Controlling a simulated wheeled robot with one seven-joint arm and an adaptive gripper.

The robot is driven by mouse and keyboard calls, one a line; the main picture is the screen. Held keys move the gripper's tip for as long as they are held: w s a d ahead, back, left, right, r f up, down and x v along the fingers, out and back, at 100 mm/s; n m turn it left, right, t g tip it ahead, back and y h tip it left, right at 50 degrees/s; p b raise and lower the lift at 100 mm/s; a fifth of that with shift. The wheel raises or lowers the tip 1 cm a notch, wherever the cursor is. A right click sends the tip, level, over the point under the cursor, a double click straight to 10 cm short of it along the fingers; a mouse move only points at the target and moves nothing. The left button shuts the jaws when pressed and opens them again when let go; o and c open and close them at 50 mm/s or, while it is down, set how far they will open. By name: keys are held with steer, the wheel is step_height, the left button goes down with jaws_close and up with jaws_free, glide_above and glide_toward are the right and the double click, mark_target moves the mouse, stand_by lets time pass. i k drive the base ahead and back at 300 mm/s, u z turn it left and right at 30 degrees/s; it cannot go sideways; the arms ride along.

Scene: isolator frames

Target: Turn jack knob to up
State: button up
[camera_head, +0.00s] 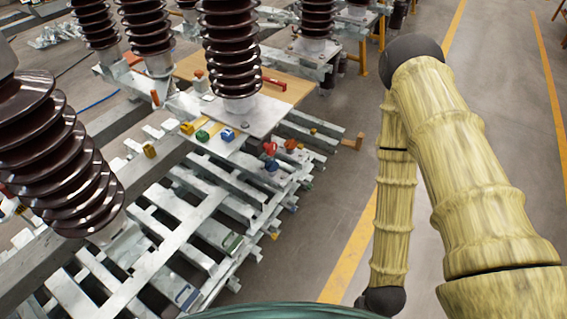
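I cannot tell which part is the jack knob. Several small coloured pieces sit on and beside the metal frame: a yellow one (187,128), a green one (202,136), a blue one (227,134), a red one (270,148) and a second blue one (272,166). They are too small to read any up or down setting. My arm (455,150) stands at the right, bent at a dark elbow and reaching down to the bottom edge. My gripper is not in view, and the arm is well apart from the coloured pieces.
Brown ribbed insulators (228,50) stand on grey metal frames, with a large tilted one (60,155) at the left. Stacked steel bars (185,220) jut out toward the front. The grey floor (335,190) between the frame and my arm is open, with a yellow line (350,262).

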mark_target(272, 148)
steer(key=z, duration=1.5)
steer(key=i, duration=0.95)
steer(key=u, duration=1.15)
